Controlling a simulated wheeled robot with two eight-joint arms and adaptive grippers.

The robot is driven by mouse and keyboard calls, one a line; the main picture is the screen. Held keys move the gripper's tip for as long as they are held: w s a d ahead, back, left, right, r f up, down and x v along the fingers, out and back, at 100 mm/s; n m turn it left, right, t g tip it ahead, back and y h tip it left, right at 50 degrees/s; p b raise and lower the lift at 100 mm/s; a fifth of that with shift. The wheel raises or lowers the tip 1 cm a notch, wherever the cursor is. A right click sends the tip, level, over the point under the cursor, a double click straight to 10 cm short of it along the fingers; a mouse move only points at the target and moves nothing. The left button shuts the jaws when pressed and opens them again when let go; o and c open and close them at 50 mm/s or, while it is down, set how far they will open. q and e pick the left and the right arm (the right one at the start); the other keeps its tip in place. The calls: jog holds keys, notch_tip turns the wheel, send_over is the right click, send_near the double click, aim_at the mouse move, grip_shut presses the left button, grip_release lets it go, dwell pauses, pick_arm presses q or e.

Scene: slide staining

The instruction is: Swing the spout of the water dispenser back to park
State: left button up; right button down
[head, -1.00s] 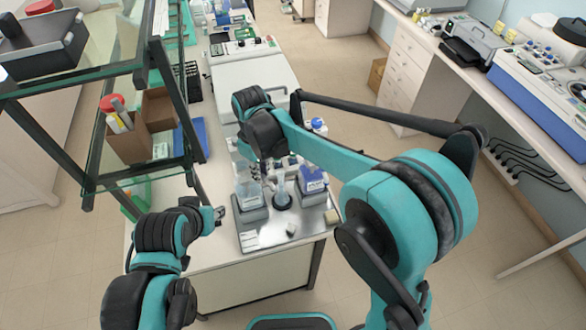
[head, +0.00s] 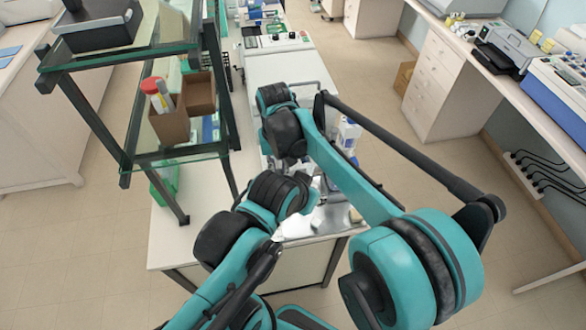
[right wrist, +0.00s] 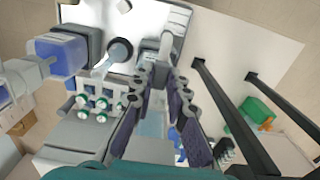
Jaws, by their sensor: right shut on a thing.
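In the right wrist view my right gripper (right wrist: 163,80) reaches over the bench equipment. Its fingers are closed in on a thin grey part at their tips, which I take to be the dispenser's spout, though it is too small to make out well. A pale blue clear surface shows between and below the fingers. In the head view this gripper is hidden behind my own arms. My left arm reaches across the front of the bench; its gripper is mostly hidden and I cannot tell its jaws.
A blue bottle (right wrist: 65,52), a flask on a round dark base (right wrist: 120,50) and several green-and-white knobs (right wrist: 95,105) stand close to the right gripper. A glass shelf (head: 178,155) with a brown box (head: 170,122) rises at the left.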

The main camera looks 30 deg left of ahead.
dwell(0.4)
jog(key=c, duration=1.5)
grip_release()
notch_tip(320, 180, up, 12)
